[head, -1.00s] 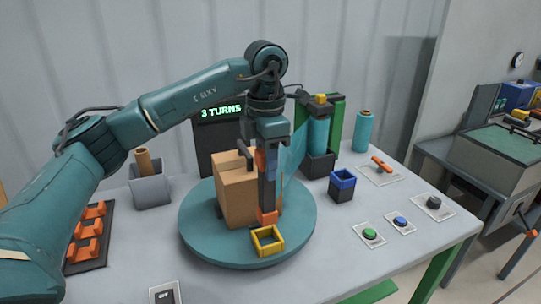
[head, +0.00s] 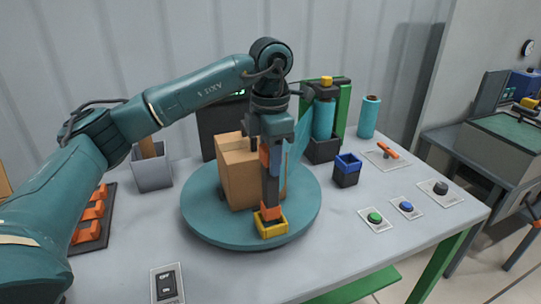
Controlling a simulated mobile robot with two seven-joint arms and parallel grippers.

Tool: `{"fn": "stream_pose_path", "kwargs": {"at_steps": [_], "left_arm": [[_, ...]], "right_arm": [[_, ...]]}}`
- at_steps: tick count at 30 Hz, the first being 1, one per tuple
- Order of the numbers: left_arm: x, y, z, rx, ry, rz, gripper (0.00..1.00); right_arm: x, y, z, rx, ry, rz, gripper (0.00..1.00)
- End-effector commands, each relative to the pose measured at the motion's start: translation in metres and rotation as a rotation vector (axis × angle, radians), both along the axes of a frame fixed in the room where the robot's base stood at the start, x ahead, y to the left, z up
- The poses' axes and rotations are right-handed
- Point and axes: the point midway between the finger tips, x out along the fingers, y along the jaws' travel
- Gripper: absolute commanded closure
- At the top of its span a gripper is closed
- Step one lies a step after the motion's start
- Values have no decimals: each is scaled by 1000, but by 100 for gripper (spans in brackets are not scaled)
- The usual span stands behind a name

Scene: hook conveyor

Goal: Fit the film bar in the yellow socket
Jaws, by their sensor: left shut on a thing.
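My left gripper (head: 270,143) points straight down over the turntable and is shut on the upper part of the film bar (head: 271,187). The bar is dark and upright, with an orange block near its lower end. Teal film stretches from the bar toward the roll at the back right. The yellow socket (head: 271,234), a small square frame, sits on the front of the turntable (head: 210,225). The bar's lower end stands within the socket's outline; the front wall hides how deep it sits. My right gripper is not in view.
A cardboard box (head: 237,180) stands on the turntable just behind and left of the bar. A film roll (head: 323,120) stands in a green frame. A blue-topped dark socket (head: 347,172) is at the right. Buttons (head: 375,217) and a switch (head: 167,283) lie near the front.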

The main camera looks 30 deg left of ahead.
Motion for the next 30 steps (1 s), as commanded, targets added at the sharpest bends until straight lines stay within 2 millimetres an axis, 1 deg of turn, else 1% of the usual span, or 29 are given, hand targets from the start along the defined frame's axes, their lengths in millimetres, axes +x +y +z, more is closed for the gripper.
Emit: {"fn": "stream_pose_path", "kwargs": {"at_steps": [14, 20, 30], "left_arm": [[0, 0, -1, -1, -1, 0, 100], [0, 0, -5, 0, -1, 0, 100], [0, 0, -5, 0, -1, 0, 100]], "right_arm": [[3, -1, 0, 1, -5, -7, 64], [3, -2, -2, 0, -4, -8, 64], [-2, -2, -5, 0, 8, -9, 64]]}}
